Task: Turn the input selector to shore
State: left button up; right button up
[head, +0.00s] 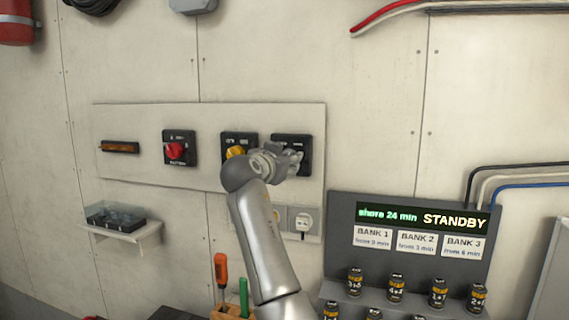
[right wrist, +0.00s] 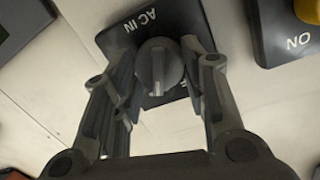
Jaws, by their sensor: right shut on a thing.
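The input selector (head: 292,139) is a dark square plate at the right end of the pale wall panel, mostly hidden in the head view by my right gripper (head: 292,160). In the right wrist view its dark round knob (right wrist: 158,65) with a raised grip bar sits on a plate marked "AC IN". My right gripper (right wrist: 160,72) has one finger on each side of this knob and is shut on it. The position marks around the knob are too hidden to read. My left gripper is not in view.
A yellow-knobbed switch (head: 236,151) sits close left of the selector; a red-knobbed switch (head: 175,150) is farther left. A grey display unit (head: 345,214) at lower right reads "shore 24 min STANDBY". A screwdriver (head: 221,270) stands below. A small shelf (head: 145,234) is at left.

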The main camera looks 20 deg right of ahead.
jog(key=shift+f+m, duration=0.1)
jog(key=shift+m, duration=0.3)
jog(key=o, duration=1)
jog(key=shift+w+d+f, duration=0.1)
jog(key=shift+w+d, duration=0.05)
jog(key=shift+w, duration=0.1)
jog(key=shift+s, duration=0.1)
notch_tip(320, 180, up, 10)
jog(key=shift+r, duration=0.1)
